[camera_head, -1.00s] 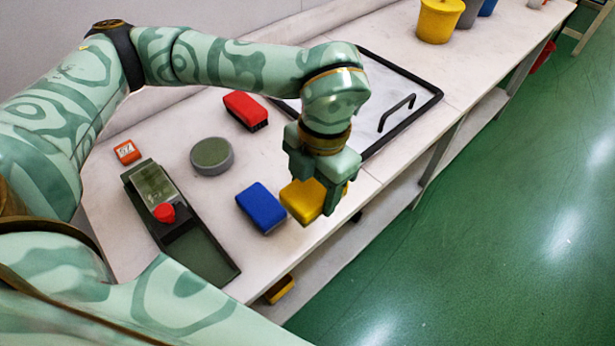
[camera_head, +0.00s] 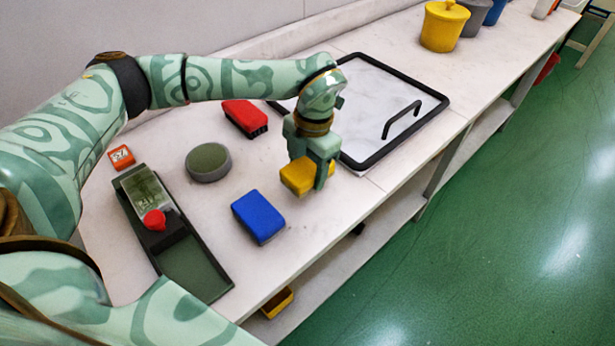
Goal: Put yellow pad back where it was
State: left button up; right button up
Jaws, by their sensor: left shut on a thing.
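The yellow pad (camera_head: 297,178) is a small block held in my left gripper (camera_head: 311,181). The left gripper is shut on it, with one finger in front of its right part. The pad is over the right part of the white table, right of the blue pad and close to the black-framed tray. I cannot tell for sure whether its underside touches the table. My right gripper is not in view.
A blue pad (camera_head: 258,217), a red pad (camera_head: 245,118) and a round grey-green disc (camera_head: 208,162) sit on the table (camera_head: 300,235). A dark device with a red knob (camera_head: 154,220) is at left. A black-framed tray with a handle (camera_head: 436,98) lies behind. Yellow, grey and blue buckets stand beyond.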

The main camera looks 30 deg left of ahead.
aim_at(307, 178)
pick_arm(q)
jog(key=f, duration=0.2)
jog(key=f+b, duration=0.1)
jog(key=f, duration=0.1)
jog(key=shift+w+a, duration=0.15)
jog(key=shift+w, duration=0.05)
jog(key=shift+r, duration=0.15)
jog(key=o, duration=0.9)
jog(key=r+p, duration=0.1)
jog(key=r, duration=0.3)
jog(key=w+r+p, duration=0.1)
jog(key=r, duration=0.3)
jog(key=r+p, duration=0.1)
jog(key=r, duration=0.3)
jog(key=shift+w+d, duration=0.15)
jog(key=shift+d, duration=0.1)
